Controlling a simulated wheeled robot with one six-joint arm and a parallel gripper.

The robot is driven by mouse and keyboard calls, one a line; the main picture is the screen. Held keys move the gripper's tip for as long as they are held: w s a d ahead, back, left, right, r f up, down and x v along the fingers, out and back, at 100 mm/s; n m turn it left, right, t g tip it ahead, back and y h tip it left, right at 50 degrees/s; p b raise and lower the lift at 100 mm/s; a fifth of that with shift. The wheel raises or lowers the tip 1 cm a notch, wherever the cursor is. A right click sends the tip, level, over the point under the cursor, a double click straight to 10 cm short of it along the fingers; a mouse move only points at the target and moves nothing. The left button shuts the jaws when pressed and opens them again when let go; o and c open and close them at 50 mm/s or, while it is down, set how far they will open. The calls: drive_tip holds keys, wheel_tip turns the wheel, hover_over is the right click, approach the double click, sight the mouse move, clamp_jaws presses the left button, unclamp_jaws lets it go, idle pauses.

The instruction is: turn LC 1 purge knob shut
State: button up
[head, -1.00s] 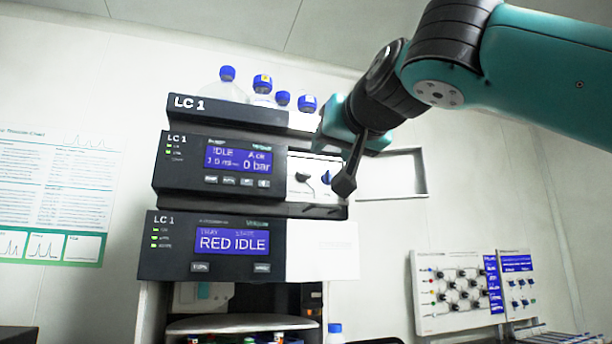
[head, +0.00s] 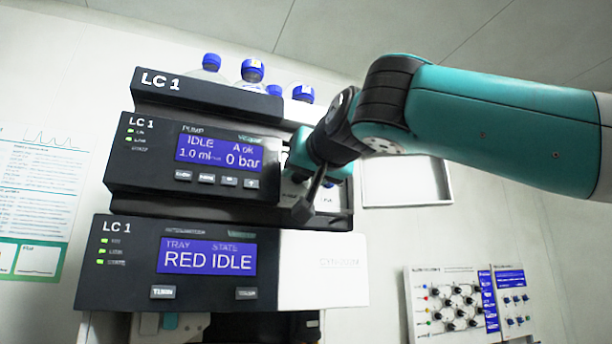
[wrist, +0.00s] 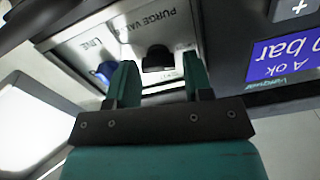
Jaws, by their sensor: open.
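The LC 1 pump module (head: 150,165) is the upper dark unit in the head view, its screen reading IDLE, A ok, 1.0 ml, 0 bar. In the wrist view, a black knob (wrist: 158,58) sits on the pale panel under an upside-down label starting "PURGE VAL". My gripper (wrist: 160,66) is open. Its two green fingers lie left and right of the black knob in the picture; I cannot tell how far its tips are from the panel. A blue knob (wrist: 106,70) is just left of the left finger, by the label "LINE". In the head view my wrist hides the black knob.
The lower LC 1 module (head: 140,265) reads RED IDLE and has a white panel (head: 325,268) at right. Blue-capped bottles (head: 252,70) stand on top. An empty frame (head: 405,190) is right of my gripper. A valve board (head: 450,303) hangs at lower right.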

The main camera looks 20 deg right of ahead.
drive_tip(key=shift+w, duration=0.35)
drive_tip(key=shift+d, duration=0.1)
drive_tip(key=c, duration=0.7)
drive_tip(key=shift+o, duration=0.2)
